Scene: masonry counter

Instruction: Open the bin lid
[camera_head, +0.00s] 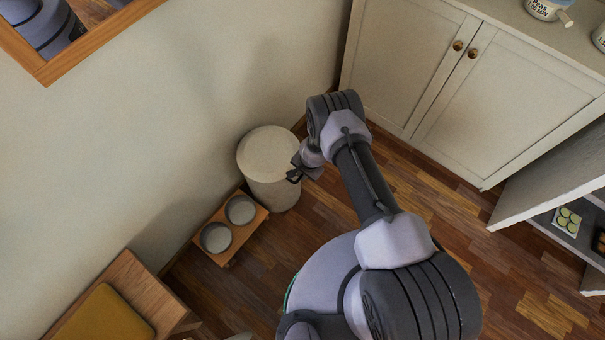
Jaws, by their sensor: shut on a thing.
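The bin (272,194) is a pale round bin standing on the wooden floor against the wall. Its lid (266,151) is a flat cream disc lying level on top, with no gap visible beneath it. My gripper (294,175) is at the right side of the bin, by the lid's rim, reached from the right by my arm. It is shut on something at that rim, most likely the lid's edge. The fingertips are small and dark here, and the exact contact is partly hidden by the gripper itself.
A low wooden stand with two round bowls (240,210) is just left of the bin. A wooden seat with a yellow cushion (103,318) is at lower left. White cabinets (490,100) stand behind to the right. Open floor (445,215) lies right of my arm.

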